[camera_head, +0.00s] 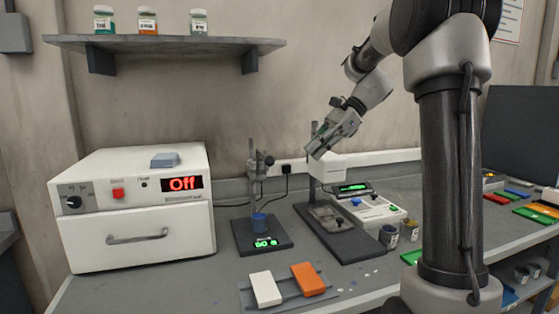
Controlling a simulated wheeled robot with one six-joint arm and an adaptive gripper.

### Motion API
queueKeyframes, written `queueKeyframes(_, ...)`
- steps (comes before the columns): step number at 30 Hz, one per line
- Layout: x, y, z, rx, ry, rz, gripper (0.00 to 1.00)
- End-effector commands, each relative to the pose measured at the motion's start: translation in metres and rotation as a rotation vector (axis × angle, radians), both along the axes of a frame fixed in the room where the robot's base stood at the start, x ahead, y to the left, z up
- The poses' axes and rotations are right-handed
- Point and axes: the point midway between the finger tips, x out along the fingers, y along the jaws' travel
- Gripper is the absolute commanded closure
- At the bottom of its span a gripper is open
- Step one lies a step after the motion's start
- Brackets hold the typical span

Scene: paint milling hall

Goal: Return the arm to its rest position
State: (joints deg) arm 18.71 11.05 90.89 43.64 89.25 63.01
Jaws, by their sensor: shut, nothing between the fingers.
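My arm rises at the right of the head view and bends over to the left. My gripper (320,150) is at the end of it, pointing down and left, above the bench. It is shut and holds nothing. It hangs in front of the wall, close to the white head of a stand (326,168); I cannot tell if there is a gap between them. The fingertips are small and partly hard to make out against that stand.
A white oven (135,235) reading "Off" stands at the left. White (265,289) and orange (308,279) blocks lie on a tray at the front. Small cans (389,237) stand near my arm. A shelf (170,44) with jars hangs above.

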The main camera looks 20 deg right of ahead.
Motion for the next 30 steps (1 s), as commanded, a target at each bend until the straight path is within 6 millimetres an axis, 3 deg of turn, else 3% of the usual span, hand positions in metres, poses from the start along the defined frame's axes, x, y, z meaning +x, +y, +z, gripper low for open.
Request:
queueKeyframes(8, 0.007, -0.007, -0.005, -0.050, -0.121, 0.084, 1.00)
queueKeyframes(11, 0.000, -0.023, -0.036, -0.141, -0.191, 0.182, 1.00)
queueKeyframes(16, -0.057, -0.046, -0.074, -0.372, -0.328, 0.457, 1.00)
queueKeyframes(27, -0.201, -0.052, -0.093, -0.784, -0.588, 1.125, 1.00)
queueKeyframes(30, -0.235, -0.049, -0.097, -0.867, -0.643, 1.239, 1.00)
